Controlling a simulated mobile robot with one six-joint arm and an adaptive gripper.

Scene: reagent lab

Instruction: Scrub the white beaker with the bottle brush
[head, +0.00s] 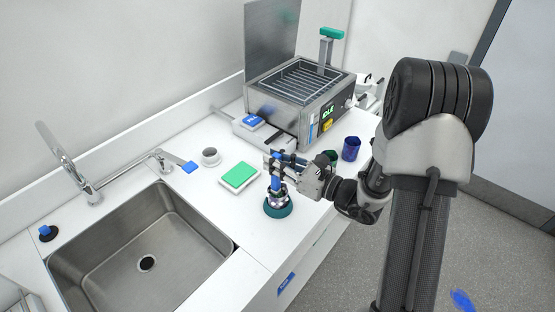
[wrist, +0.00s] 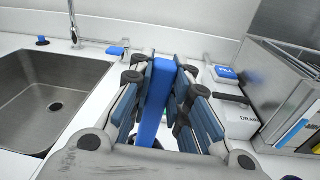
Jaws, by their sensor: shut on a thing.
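The white beaker (head: 210,160), a small cup with a grey inside, stands on the counter behind and to the right of the sink. My gripper (head: 278,163) is shut on an upright blue handle, which I take to be the bottle brush (head: 276,183). In the wrist view the blue handle (wrist: 154,103) shows between the finger pads. Below the fingers is a metallic collar and a round dark teal base (head: 277,208) close to the counter front. I cannot tell whether that base is the brush head or a holder, or whether it touches the counter. The beaker is apart from the gripper, to its left.
A sink (head: 120,245) with a tap (head: 75,175) lies left. A green-topped white block (head: 239,176) lies between beaker and gripper. A blue cup (head: 351,148) and a dark green cup (head: 331,156) stand right of the gripper. A metal bath (head: 300,95) stands behind.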

